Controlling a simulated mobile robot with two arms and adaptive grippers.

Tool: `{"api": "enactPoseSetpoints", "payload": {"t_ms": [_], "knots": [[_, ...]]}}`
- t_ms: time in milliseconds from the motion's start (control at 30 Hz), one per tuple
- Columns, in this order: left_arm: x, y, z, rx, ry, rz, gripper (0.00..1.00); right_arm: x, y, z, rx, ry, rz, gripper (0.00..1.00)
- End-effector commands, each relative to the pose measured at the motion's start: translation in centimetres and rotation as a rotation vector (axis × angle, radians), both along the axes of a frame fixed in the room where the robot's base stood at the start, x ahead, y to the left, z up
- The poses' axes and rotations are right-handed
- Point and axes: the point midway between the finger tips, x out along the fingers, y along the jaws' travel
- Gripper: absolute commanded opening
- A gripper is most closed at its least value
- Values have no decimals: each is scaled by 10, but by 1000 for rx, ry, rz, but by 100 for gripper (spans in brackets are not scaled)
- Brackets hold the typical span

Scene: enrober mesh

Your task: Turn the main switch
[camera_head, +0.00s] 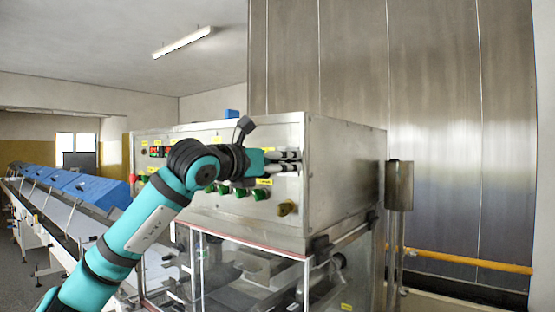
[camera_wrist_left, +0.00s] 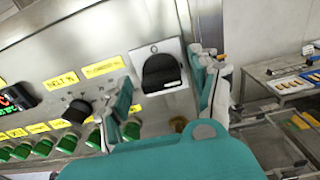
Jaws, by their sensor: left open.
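The main switch (camera_wrist_left: 160,72) is a black rotary knob on a pale square plate at the upper right of the control panel, seen in the left wrist view. My left gripper (camera_head: 284,161) is open in front of the panel. In the left wrist view, its two fingers stand on either side of the switch knob; I cannot tell if they touch it. In the head view the gripper hides the switch. My right gripper is not in view.
The steel control cabinet (camera_head: 345,180) carries green knobs (camera_head: 260,195), yellow labels and a brass-coloured knob (camera_head: 287,208). A smaller black knob (camera_wrist_left: 77,111) sits left of the switch. A conveyor with blue covers (camera_head: 90,188) runs at left. A steel wall (camera_head: 430,120) stands behind.

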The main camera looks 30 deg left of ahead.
Motion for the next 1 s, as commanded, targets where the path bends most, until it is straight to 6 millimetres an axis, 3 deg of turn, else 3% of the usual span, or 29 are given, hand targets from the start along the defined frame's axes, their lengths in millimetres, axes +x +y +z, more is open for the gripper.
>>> {"api": "enactPoseSetpoints", "payload": {"t_ms": [67,467,767,1000], "knots": [[0,0,0,0,0,0,62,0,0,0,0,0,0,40],[0,0,0,0,0,0,10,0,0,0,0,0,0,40],[0,-1,-2,-33,4,-1,8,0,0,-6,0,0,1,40],[0,0,-4,-162,11,-2,8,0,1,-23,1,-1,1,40]]}}
